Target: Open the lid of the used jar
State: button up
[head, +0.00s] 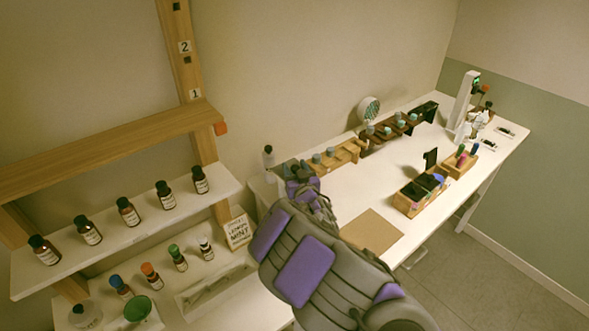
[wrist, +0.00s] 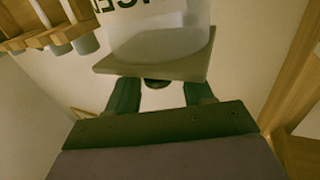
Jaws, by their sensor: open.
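A pale, translucent jar (wrist: 160,38) with large dark letters shows at the top of the wrist view, cut off by the frame edge. The letters are only partly visible, and I cannot see its lid. A flat tan plate (wrist: 160,68) lies across the jar's end nearest my gripper. In the head view my gripper (head: 302,188) is at the table's left end, partly hidden by my arm. A small pale container with a dark top (head: 268,157) stands just beyond it; I cannot tell if it is the same jar.
A wooden rack (head: 347,152) with grey-topped vials stands close to my gripper; it also shows in the wrist view (wrist: 40,38). Brown bottles (head: 128,211) line the left shelf beside a wooden post (head: 186,65). A wooden box (head: 411,207) stands farther right. The table's middle (head: 370,185) is clear.

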jog(key=shift+w, duration=0.35)
jog(key=shift+c, duration=0.2)
grip_shut()
dwell(0.4)
